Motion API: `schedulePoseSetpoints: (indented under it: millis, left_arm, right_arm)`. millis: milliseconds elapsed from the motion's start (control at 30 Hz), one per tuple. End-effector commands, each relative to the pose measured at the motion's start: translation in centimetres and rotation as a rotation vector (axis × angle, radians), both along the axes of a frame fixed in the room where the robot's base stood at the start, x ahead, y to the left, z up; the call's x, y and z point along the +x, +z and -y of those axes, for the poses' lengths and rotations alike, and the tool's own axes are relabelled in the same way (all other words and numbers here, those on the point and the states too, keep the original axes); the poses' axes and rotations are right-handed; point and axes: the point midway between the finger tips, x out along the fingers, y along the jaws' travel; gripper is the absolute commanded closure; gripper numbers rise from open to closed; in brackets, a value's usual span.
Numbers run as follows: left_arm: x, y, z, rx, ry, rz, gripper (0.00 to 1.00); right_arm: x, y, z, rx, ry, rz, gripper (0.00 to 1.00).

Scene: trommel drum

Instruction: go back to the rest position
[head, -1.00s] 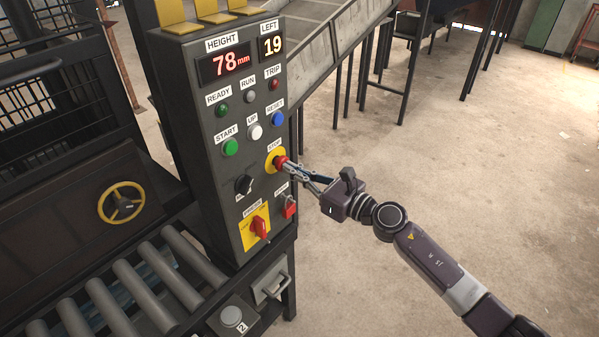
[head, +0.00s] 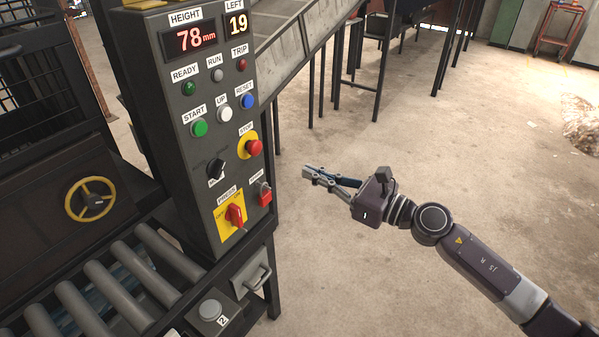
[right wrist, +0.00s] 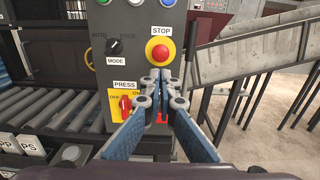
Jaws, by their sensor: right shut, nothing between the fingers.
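My right gripper (head: 309,172) is shut and empty. In the head view it hangs in free air to the right of the control panel (head: 185,110), with a clear gap to it. The red STOP button (head: 254,147) on its yellow plate is to the left of the fingertips and slightly higher. In the right wrist view, the closed fingertips (right wrist: 160,76) show just below the STOP button (right wrist: 159,52) and cover part of the panel. My left gripper is not in view.
Left of the panel are a roller conveyor (head: 118,288) and a yellow handwheel (head: 91,199). A chute (head: 305,42) on dark legs runs behind the panel. The red PRESS switch (head: 235,215) sits low on the panel. Open concrete floor (head: 480,160) lies to the right.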

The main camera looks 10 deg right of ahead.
Motion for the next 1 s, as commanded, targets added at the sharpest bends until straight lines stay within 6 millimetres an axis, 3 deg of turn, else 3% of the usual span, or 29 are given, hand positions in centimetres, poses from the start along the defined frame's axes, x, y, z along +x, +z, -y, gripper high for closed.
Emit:
schedulePoseSetpoints:
  millis: [300,533,667,767,900,1000]
  left_arm:
    - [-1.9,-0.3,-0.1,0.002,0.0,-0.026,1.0]
    - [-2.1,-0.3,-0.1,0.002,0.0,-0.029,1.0]
    - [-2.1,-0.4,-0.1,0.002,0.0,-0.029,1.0]
    - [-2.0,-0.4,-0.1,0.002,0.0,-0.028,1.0]
    - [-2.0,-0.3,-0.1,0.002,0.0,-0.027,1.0]
    - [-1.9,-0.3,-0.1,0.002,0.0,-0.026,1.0]
  right_arm:
    - [-0.4,0.1,0.3,0.0,0.0,0.0,1.0]
    - [-0.4,0.0,0.3,0.0,0.0,0.0,1.0]
    - [0.3,-1.5,1.2,0.064,-0.033,-0.06,1.0]
    - [1.7,-5.2,3.4,0.224,-0.116,-0.203,1.0]
    - [2.9,-14.2,7.8,0.561,-0.305,-0.485,1.0]
    - [2.2,-21.4,10.7,0.795,-0.453,-0.669,1.0]
